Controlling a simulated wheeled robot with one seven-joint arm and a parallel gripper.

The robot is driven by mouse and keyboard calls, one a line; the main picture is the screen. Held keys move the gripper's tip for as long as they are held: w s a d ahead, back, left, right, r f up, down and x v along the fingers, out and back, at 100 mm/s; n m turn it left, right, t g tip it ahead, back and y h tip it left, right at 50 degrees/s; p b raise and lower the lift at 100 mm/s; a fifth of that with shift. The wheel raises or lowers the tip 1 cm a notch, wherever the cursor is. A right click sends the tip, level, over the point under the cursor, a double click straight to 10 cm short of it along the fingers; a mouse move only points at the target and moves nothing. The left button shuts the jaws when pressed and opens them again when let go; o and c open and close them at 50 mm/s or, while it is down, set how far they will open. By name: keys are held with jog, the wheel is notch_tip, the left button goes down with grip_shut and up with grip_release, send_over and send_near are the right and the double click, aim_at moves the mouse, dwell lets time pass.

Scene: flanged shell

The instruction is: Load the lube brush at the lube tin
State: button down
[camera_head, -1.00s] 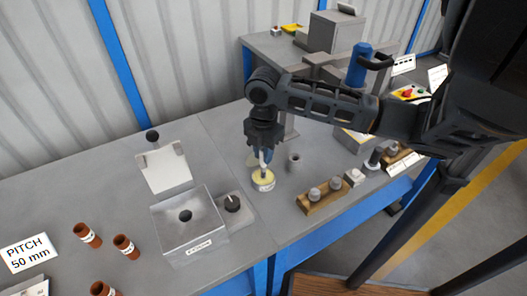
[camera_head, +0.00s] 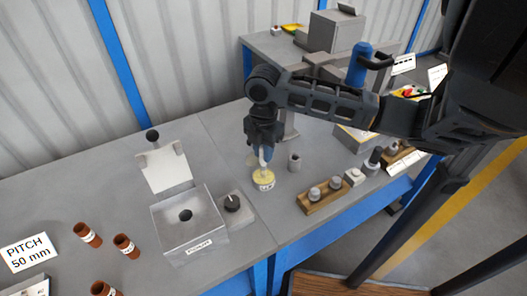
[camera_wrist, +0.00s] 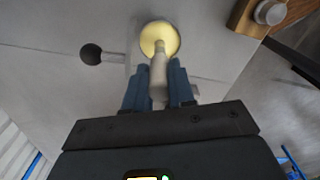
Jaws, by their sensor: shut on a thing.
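The lube tin (camera_head: 264,184) is a small round tin with pale yellow contents, standing on the grey bench near the middle. It also shows in the wrist view (camera_wrist: 172,32). My gripper (camera_head: 264,150) points down over the tin. It is shut on the lube brush, whose pale handle (camera_wrist: 158,76) sits between the blue fingers. In the wrist view the brush's lower end overlaps the yellow contents. I cannot tell how deep it reaches.
A grey metal box (camera_head: 190,228) with a raised lid plate (camera_head: 165,168) stands left of the tin, beside a black knob (camera_head: 232,203). A small grey cup (camera_head: 294,161) and a wooden block with grey pegs (camera_head: 324,194) stand to the right. Brown tubes (camera_head: 126,247) are at left.

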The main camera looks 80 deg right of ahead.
jog(key=shift+r, duration=3.2)
